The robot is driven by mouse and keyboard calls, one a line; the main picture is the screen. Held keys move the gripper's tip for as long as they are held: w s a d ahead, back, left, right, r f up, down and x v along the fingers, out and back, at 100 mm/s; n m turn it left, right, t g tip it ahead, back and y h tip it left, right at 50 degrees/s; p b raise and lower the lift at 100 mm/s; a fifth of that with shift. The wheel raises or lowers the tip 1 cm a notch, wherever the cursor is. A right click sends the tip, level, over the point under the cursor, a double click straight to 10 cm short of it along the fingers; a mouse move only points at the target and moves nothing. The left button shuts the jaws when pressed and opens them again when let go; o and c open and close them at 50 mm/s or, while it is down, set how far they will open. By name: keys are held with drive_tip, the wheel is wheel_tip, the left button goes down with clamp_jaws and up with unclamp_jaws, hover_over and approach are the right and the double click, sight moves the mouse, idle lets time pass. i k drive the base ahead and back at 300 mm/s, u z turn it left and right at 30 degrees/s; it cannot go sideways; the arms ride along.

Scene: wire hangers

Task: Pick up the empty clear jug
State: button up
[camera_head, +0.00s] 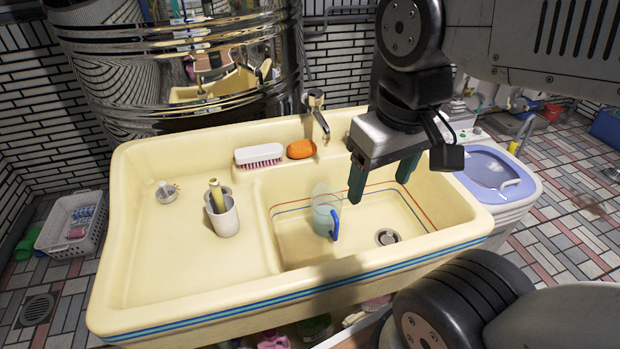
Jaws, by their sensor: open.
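The clear jug (322,212) stands in the right-hand basin of the cream sink (190,290). It is see-through with a bluish tint, and its blue handle (334,226) is on its right side. It looks empty, though its inside is hard to make out. My gripper (380,178) is open, with its green fingers pointing down. In the picture it is above and to the right of the jug, apart from it, with nothing between the fingers.
A white cup (222,215) with a yellowish item stands on the sink's left part. A brush (259,155) and orange soap (301,149) lie on the back ledge, beside the tap (317,110). A drain (387,237) is right of the jug. A blue-rimmed tub (495,178) stands at right.

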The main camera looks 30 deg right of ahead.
sight(327, 200)
drive_tip(key=k, duration=1.25)
drive_tip(key=u, duration=0.55)
drive_tip(key=i, duration=1.5)
drive_tip(key=z, duration=0.9)
